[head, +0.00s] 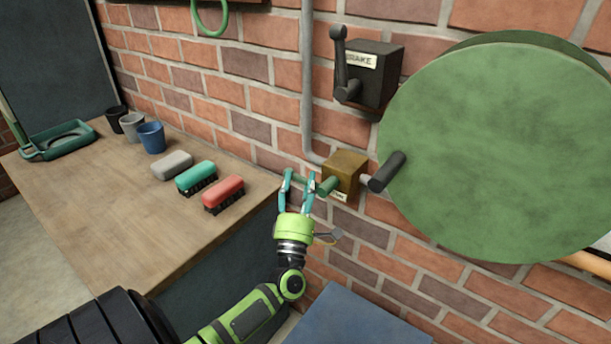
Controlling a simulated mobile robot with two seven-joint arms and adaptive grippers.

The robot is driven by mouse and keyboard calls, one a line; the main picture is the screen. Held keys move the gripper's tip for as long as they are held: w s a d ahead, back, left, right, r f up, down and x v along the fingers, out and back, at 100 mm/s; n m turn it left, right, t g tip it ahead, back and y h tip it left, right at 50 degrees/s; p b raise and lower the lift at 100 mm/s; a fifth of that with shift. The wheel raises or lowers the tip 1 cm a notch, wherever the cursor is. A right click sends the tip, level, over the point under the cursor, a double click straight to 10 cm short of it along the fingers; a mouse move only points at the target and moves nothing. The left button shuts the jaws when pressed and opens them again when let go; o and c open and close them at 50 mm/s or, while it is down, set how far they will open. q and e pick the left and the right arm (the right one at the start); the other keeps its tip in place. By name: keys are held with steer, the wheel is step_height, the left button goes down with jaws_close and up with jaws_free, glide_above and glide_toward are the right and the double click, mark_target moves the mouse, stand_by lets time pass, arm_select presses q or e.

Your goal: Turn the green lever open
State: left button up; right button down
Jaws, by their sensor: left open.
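The green lever (328,186) sticks out of a brass-coloured box (347,170) on the brick wall. It points left toward my left gripper (300,176). The gripper's two teal fingers point up and stand apart, one on each side of a short green piece that looks like the lever's end. I cannot tell whether either finger touches it. A label under the box is partly hidden. My right gripper is not in view.
A dark box labelled BRAKE (380,72) with a grey crank is above. A large green disc (490,140) and a dark handle (387,172) are to the right. A wooden bench (120,190) at left holds several brushes and cups. A blue surface (355,320) lies below.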

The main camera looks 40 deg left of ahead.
arm_select(q)
steer(key=shift+w+a+r, duration=0.35)
steer(key=shift+w, duration=0.2)
jaws_close()
